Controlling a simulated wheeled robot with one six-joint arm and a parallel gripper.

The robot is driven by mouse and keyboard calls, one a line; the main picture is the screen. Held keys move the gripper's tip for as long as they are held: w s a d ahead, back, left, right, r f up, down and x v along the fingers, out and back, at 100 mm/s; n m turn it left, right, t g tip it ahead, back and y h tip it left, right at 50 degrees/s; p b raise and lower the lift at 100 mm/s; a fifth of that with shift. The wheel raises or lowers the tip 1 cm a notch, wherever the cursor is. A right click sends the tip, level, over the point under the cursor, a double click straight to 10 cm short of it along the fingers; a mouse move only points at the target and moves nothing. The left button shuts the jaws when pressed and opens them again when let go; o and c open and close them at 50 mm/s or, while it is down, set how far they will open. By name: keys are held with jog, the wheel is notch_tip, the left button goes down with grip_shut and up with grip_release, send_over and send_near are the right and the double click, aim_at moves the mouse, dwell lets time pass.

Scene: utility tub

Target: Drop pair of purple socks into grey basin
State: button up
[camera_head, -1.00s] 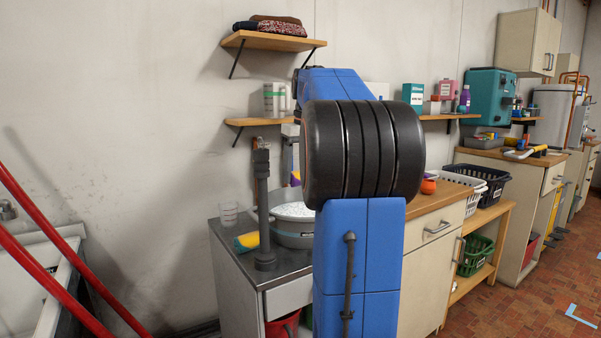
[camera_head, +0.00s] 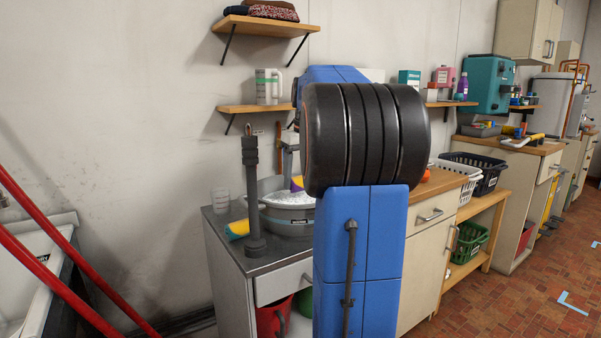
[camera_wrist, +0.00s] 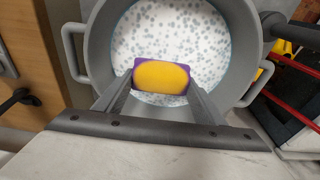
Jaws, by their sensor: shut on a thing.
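A purple bundle with a yellow oval face (camera_wrist: 160,77), which I take for the pair of purple socks, is held in my gripper (camera_wrist: 160,92). The gripper's two fingers are closed on its sides. The bundle also shows as a small purple and yellow patch (camera_head: 297,184) in the head view, partly hidden by my arm. The grey basin (camera_wrist: 98,42) is round, two-handled and full of white speckled suds. In the wrist view the bundle appears over the suds near the basin's near rim. In the head view the basin (camera_head: 288,224) stands on a metal counter, its right side hidden by my arm.
A dark upright post (camera_head: 252,200) stands on the counter in front of the basin's left side. A yellow and blue sponge (camera_head: 238,229) and a clear cup (camera_head: 221,202) are to the left. A shelf with a white jug (camera_head: 268,86) hangs above.

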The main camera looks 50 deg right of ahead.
jog(key=o, duration=1.1)
jog(key=shift+o, duration=0.2)
notch_tip(320, 180, up, 17)
jog(key=s, duration=0.2)
jog(key=shift+s+a, duration=0.25)
